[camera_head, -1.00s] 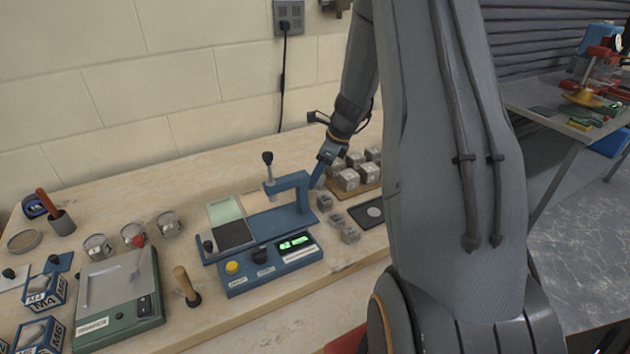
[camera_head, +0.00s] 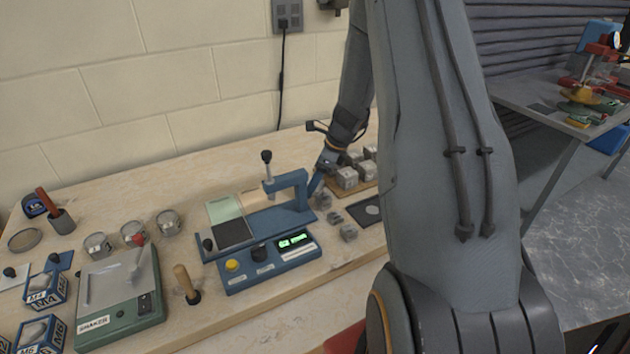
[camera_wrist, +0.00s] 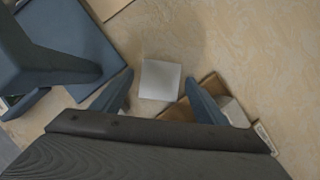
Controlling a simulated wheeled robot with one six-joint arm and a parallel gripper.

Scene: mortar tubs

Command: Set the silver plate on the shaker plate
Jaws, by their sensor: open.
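A light grey square plate, the silver plate (camera_wrist: 160,80), lies flat on the wooden bench in the wrist view. My gripper (camera_wrist: 159,84) is open, with one blue finger on each side of the plate and gaps on both sides. In the head view my gripper (camera_head: 318,181) is low behind the blue press, and I cannot make out the silver plate there. The shaker plate (camera_head: 108,287) is the grey top of a green machine labelled SHAKER at the front left of the bench.
The blue press (camera_head: 292,203) stands just left of my gripper, close to it. Grey cubes on a wooden board (camera_head: 368,190) are to the right. Tins (camera_head: 168,222) and a wooden-handled tamper (camera_head: 186,283) stand near the shaker.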

